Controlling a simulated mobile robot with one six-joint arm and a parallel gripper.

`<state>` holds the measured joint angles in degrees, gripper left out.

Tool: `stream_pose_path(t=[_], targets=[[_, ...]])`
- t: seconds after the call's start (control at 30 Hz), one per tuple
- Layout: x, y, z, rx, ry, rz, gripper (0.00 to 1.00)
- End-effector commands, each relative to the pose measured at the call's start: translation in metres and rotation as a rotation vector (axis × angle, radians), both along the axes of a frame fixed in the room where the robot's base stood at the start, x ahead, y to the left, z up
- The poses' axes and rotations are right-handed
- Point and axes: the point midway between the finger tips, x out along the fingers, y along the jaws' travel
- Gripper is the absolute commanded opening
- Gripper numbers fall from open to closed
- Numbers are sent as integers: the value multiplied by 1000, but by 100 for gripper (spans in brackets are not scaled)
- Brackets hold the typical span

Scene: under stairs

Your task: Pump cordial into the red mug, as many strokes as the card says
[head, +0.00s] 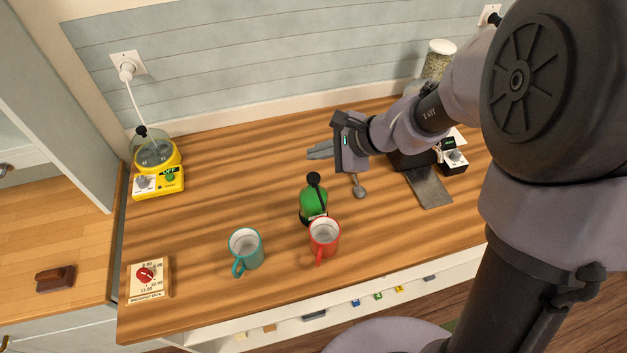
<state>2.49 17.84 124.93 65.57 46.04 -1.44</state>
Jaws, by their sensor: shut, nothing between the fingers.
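The red mug (323,241) stands upright near the front of the wooden counter, with its handle towards the front. Directly behind it stands a green pump bottle (312,207) with a black pump head (314,179); its spout points towards the mug. The mug's inside looks pale, and I cannot tell whether there is liquid in it. My gripper (309,152) is shut and empty, fingers pointing left, behind and apart from the pump head in the picture. No card with a readable stroke count shows.
A teal mug (246,250) stands left of the red mug. A dial sign (149,279) with times lies at the front left. A yellow machine (158,178) stands at the back left. A spoon (358,187) and a dark device with a grey plate (428,188) lie right. The counter's left middle is clear.

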Motion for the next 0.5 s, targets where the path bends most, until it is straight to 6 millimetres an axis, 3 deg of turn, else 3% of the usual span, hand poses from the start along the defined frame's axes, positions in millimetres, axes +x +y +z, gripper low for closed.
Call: stream_pose_path(t=[0.03,0.2,0.5], targets=[[0,0,-14,0,1,0,0],[0,0,-39,-1,-1,1,0],[0,0,-46,0,-1,1,0]])
